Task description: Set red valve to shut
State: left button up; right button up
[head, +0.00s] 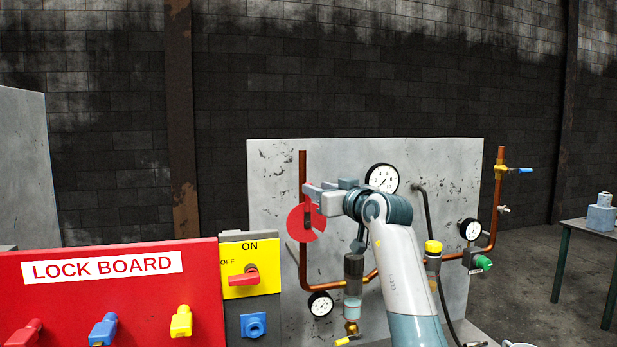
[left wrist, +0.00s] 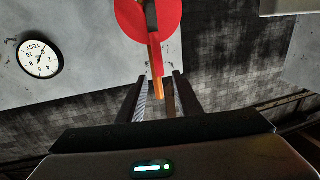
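The red valve (head: 298,224) shows as a red disc with a cut-out, on the copper pipe at the left of the grey panel. In the left wrist view the red disc (left wrist: 133,18) is at the top, with a narrow red and orange handle (left wrist: 155,60) pointing down from it. My left gripper (head: 308,196) is right at the disc in the head view. In the left wrist view its two fingers (left wrist: 160,80) are apart, with the handle's end between the tips and a gap showing. The disc's upper part is partly hidden by the gripper in the head view. My right gripper is not in view.
A red lock board (head: 110,290) with several coloured plugs stands at lower left. A yellow ON/OFF switch box (head: 265,289) is beside it. Pressure gauges (head: 382,178) and copper pipes (head: 499,205) crowd the grey panel (head: 272,160). A table (head: 580,228) stands far right.

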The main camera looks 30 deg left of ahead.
pick_arm(q)
jog(key=p, duration=0.2)
send_over(309, 214)
jog(key=shift+a+p, duration=0.15)
jog(key=shift+p, duration=0.15)
jog(key=shift+c, duration=0.4)
grip_shut()
